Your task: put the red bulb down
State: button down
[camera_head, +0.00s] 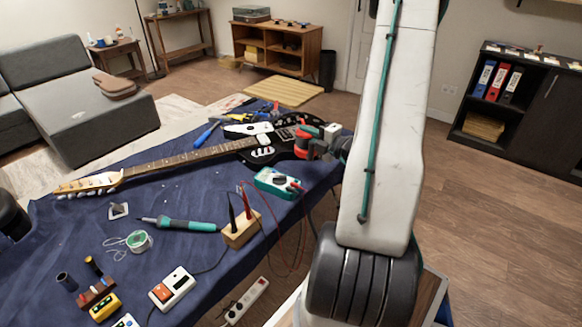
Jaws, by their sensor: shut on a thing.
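My gripper (313,141) is at the right end of the table, over the body of the black electric guitar (262,156). Red shows at its fingertips, and I take this to be the red bulb (302,144), held between the jaws. The bulb is small here and partly hidden by the gripper, so its shape is unclear. I cannot tell whether it touches the guitar. The guitar lies on the blue cloth of the table (75,226), with its neck pointing left.
A teal multimeter (278,183) lies just below the gripper. A wooden block (241,231) holds probes with loose cables. A soldering iron (178,224), a solder spool (139,241) and a white switch box (172,288) lie nearer. Bare cloth shows at the left.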

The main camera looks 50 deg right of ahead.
aim_at(304, 147)
jog(key=f, duration=0.5)
jog(key=shift+w+a+f, duration=0.3)
jog(key=shift+a+f, duration=0.05)
jog(key=shift+f, duration=1.85)
jog(key=shift+f, duration=0.1)
jog(key=c, duration=1.5)
grip_release()
